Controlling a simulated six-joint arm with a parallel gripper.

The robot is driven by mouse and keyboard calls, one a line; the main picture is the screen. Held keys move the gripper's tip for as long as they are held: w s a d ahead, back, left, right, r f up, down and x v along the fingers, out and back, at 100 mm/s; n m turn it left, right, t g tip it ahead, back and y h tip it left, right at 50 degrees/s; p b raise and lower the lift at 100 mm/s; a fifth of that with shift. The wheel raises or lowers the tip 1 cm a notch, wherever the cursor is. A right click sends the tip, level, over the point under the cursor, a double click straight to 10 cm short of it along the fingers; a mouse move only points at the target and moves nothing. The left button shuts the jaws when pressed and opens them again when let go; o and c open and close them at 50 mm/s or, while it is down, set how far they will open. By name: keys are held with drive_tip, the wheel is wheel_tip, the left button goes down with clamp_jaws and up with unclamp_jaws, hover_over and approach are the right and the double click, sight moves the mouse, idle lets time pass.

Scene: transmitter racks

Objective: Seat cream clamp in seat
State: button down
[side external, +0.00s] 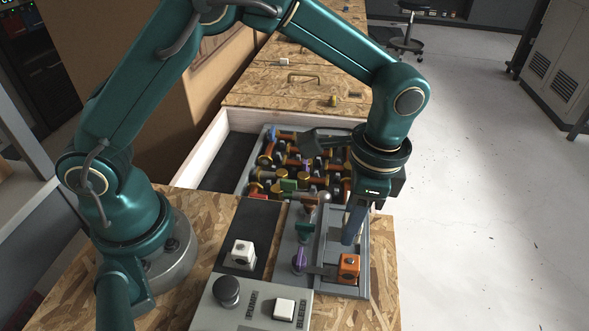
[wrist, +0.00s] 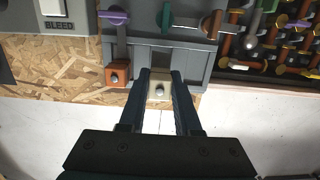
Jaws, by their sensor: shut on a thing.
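The cream clamp (wrist: 159,89) shows in the wrist view as a small pale block with a round dark-centred fitting on its face. My gripper (wrist: 161,80) is shut on it, one dark finger on each side. The clamp is over or against the edge of the grey rack (wrist: 190,62); I cannot tell whether it touches. In the side view my gripper (side external: 350,240) points down at the rack (side external: 324,245), and its fingers hide the clamp. An orange clamp (side external: 349,267) sits at the rack's near end, left of my gripper in the wrist view (wrist: 117,75).
Purple (side external: 299,258), green (side external: 304,230) and brown (side external: 310,203) handles stand along the rack. A white block (side external: 240,254) sits on a dark pad, behind a panel (side external: 258,312) with a knob and BLEED button. A tray (side external: 245,180) of copper-coloured parts lies beyond.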

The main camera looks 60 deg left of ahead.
drive_tip(key=shift+f, duration=1.15)
drive_tip(key=c, duration=0.5)
unclamp_jaws()
drive_tip(key=shift+w+d+r, duration=0.1)
drive_tip(key=shift+r, duration=1.2)
drive_tip(key=shift+w+d+r, duration=0.1)
drive_tip(key=shift+r, duration=1.15)
